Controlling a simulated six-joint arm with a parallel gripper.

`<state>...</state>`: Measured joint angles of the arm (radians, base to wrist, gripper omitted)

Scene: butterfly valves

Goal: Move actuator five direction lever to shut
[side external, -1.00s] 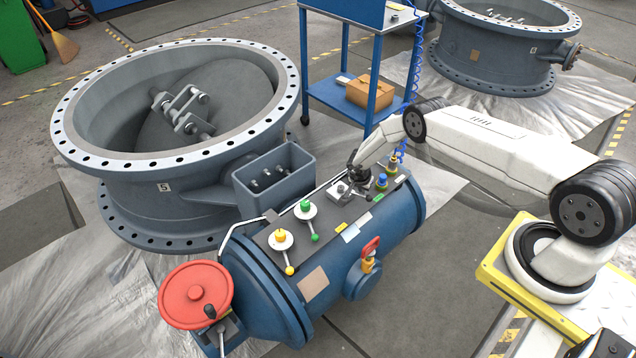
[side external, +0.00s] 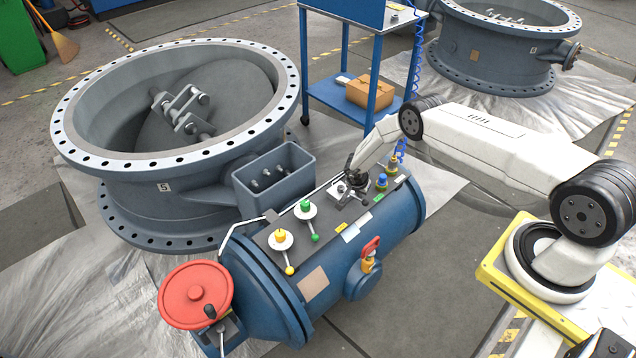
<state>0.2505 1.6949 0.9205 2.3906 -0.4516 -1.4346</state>
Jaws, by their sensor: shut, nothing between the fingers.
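The blue cylindrical actuator (side external: 335,290) lies beside the large grey valve body (side external: 165,187) marked 5. On its dark top plate are a yellow-knobbed lever (side external: 281,239) and a green-knobbed lever (side external: 305,209), each on a white disc. A metal block (side external: 342,192) sits farther along the plate. My gripper (side external: 350,191) is shut and low over this block, pointing down. I cannot tell whether it touches the block or a lever there. Which lever is the direction lever cannot be read, and labels are too small.
A red handwheel (side external: 196,294) is at the actuator's near end. A red-handled valve (side external: 370,252) is on its side. Blue and yellow fittings (side external: 382,182) stand right of my gripper. A metal rail runs along the plate's far edge. A blue cart (side external: 350,105) stands behind.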

